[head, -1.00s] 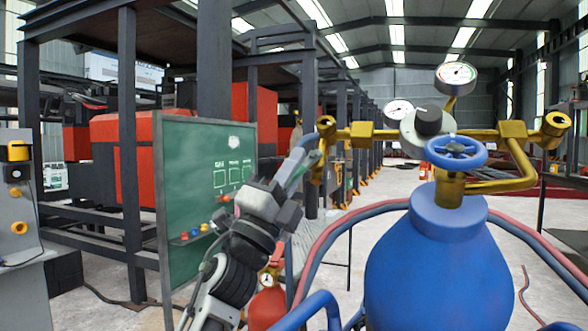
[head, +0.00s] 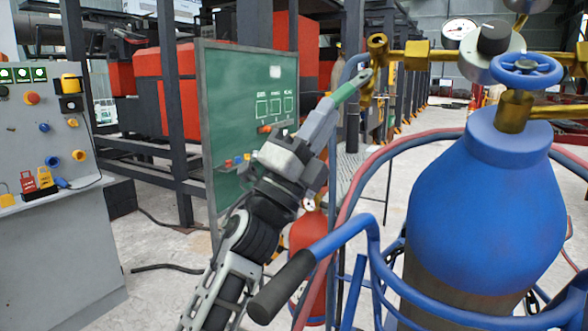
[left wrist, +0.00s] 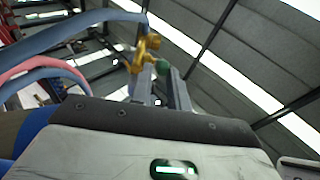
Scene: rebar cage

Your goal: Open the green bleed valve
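The green bleed valve handle (head: 345,93) sticks out down and left from the brass fitting (head: 378,50) at the left end of the brass manifold. It shows as a round green end in the left wrist view (left wrist: 162,67). My left gripper (head: 330,106) reaches up to the handle's lower end in the head view. In the left wrist view its two fingers (left wrist: 162,80) stand apart, with the green end between or just beyond their tips. A gap shows on its left; I cannot tell whether either finger touches it. My right gripper is not in view.
A blue gas cylinder (head: 487,200) stands in a blue cart frame (head: 372,255) at the right, under a blue handwheel (head: 525,70). Red and blue hoses (head: 350,190) loop close to my left arm. A green board (head: 235,125) and a grey control panel (head: 50,240) stand left.

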